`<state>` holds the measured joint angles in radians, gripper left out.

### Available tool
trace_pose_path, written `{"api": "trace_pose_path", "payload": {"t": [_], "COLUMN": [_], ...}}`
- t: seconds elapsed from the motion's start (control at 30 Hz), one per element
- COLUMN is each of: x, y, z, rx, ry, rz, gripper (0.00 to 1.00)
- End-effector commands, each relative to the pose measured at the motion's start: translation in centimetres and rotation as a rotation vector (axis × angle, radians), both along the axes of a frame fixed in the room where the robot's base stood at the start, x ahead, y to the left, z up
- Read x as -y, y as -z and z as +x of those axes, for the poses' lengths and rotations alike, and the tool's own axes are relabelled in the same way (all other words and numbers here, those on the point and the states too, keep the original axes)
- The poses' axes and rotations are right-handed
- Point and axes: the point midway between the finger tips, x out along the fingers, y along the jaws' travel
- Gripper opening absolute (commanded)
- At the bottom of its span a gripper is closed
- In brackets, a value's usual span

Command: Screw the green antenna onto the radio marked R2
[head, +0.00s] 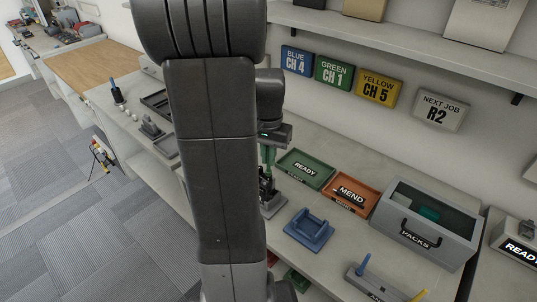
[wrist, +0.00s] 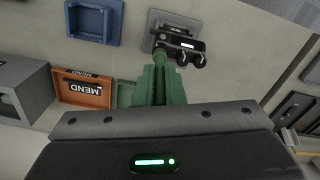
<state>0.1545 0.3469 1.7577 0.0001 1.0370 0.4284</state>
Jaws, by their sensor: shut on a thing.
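The green antenna (head: 268,158) is in my gripper (head: 268,145), which is shut on it. The antenna points down, above a black radio (head: 267,188) on a grey stand (head: 272,207). In the wrist view the antenna (wrist: 160,82) ends at the top edge of the radio (wrist: 178,45), beside its knobs (wrist: 191,57). I cannot tell whether it touches or is threaded in. The radio has a small white label that is too small to read. My arm hides part of the bench left of the radio.
A green READY tray (head: 318,158), an orange MEND tray (head: 372,207) and a grey PACKS bin (head: 450,213) stand to the right. A blue empty cradle (head: 309,231) is near the front. A wall sign reads NEXT JOB R2 (head: 439,111).

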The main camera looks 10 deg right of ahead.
Motion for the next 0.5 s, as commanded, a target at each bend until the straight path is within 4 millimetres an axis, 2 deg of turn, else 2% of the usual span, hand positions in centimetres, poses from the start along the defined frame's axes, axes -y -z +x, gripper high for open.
{"api": "trace_pose_path", "payload": {"t": [0.13, 0.5], "x": [0.01, 0.01], "y": [-0.06, -0.07], "z": [0.03, 0.02], "rx": [0.001, 0.001], "ry": [0.083, 0.116], "rz": [-0.001, -0.001], "gripper": [0.00, 0.00]}}
